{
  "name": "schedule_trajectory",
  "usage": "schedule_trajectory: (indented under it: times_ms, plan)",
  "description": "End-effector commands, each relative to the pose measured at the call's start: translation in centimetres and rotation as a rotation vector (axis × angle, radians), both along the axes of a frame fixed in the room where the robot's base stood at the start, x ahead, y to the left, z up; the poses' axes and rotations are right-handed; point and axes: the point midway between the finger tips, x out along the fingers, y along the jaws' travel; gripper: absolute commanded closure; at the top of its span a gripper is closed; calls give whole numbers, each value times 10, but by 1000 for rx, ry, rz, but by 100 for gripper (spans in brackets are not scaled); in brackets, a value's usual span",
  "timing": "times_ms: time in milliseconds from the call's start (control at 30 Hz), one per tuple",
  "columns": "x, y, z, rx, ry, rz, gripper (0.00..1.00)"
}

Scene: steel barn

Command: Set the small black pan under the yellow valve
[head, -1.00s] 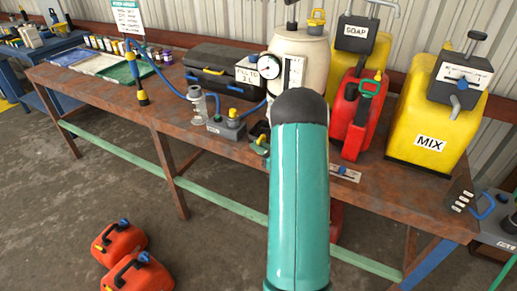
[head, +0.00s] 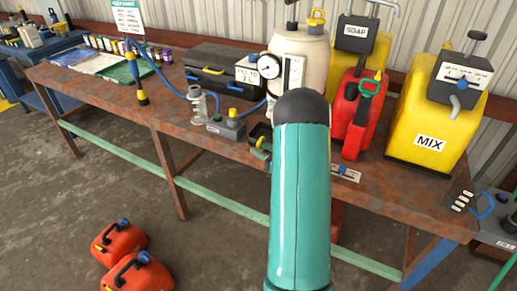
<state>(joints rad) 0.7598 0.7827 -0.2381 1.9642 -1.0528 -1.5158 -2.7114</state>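A small dark, open-topped thing, which looks like the black pan (head: 258,131), is on the rusty bench just left of my teal arm, beside a grey box. My arm hides part of it. A small teal and dark piece beside the pan looks like part of my gripper (head: 261,150); the fingers are mostly hidden behind my arm, so I cannot tell whether they hold the pan. Yellow fittings show on top of the cream tank (head: 316,20) and on the grey box (head: 228,128); which is the yellow valve is unclear. The tank's lower front is hidden.
On the rusty bench (head: 190,132) stand a black toolbox (head: 213,70), a red canister (head: 357,125), a yellow MIX container (head: 425,120) and a yellow SOAP container (head: 350,62). Red cans (head: 138,275) lie on the floor.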

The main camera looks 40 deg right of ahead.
Motion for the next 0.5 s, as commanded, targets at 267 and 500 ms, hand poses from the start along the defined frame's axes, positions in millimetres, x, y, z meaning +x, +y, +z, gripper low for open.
schedule_trajectory:
  times_ms: [267,500]
  plan:
    - [-59,-9,0,2,1,-3,66]
    - [-97,-14,0,2,0,-1,66]
